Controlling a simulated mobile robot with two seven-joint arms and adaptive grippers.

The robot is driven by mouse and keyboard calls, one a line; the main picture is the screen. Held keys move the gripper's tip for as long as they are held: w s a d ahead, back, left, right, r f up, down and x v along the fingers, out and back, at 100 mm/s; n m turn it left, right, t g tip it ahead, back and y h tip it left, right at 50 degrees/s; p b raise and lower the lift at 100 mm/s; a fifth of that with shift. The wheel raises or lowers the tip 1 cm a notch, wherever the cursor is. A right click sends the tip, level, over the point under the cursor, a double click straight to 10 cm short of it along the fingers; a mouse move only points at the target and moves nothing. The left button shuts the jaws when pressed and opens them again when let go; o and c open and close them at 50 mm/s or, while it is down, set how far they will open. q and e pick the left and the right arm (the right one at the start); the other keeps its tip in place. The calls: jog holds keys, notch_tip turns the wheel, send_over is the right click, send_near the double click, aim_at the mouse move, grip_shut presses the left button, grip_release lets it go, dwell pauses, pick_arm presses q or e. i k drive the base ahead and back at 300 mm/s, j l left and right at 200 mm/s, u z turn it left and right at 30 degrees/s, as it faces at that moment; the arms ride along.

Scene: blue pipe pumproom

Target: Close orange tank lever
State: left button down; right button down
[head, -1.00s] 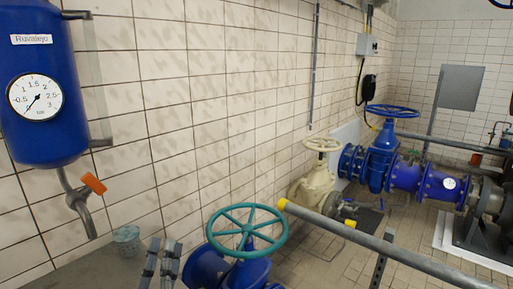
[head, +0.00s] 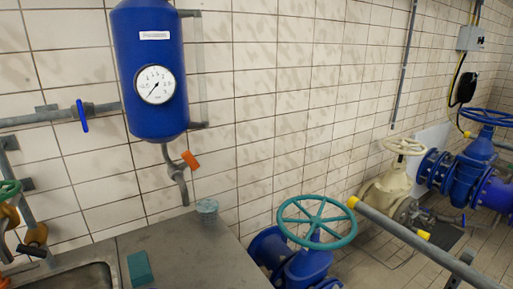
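The orange lever (head: 190,160) sits on a grey metal tap (head: 177,178) beneath the blue tank (head: 150,75) on the tiled wall. The lever sticks out to the right of the tap, tilted slightly. The tap's spout points down over the counter. The tank carries a white label and a round pressure gauge (head: 156,85). Neither of my grippers is in the head view now.
A grey counter (head: 190,255) lies below the tank, with a small glass (head: 207,208), a teal sponge (head: 140,268) and a sink (head: 70,278). A pipe with a blue lever (head: 82,115) is at left. A teal handwheel (head: 317,221) stands right of the counter.

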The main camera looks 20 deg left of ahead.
aim_at(190, 160)
jog(key=k+u, duration=0.1)
jog(key=u, duration=1.1)
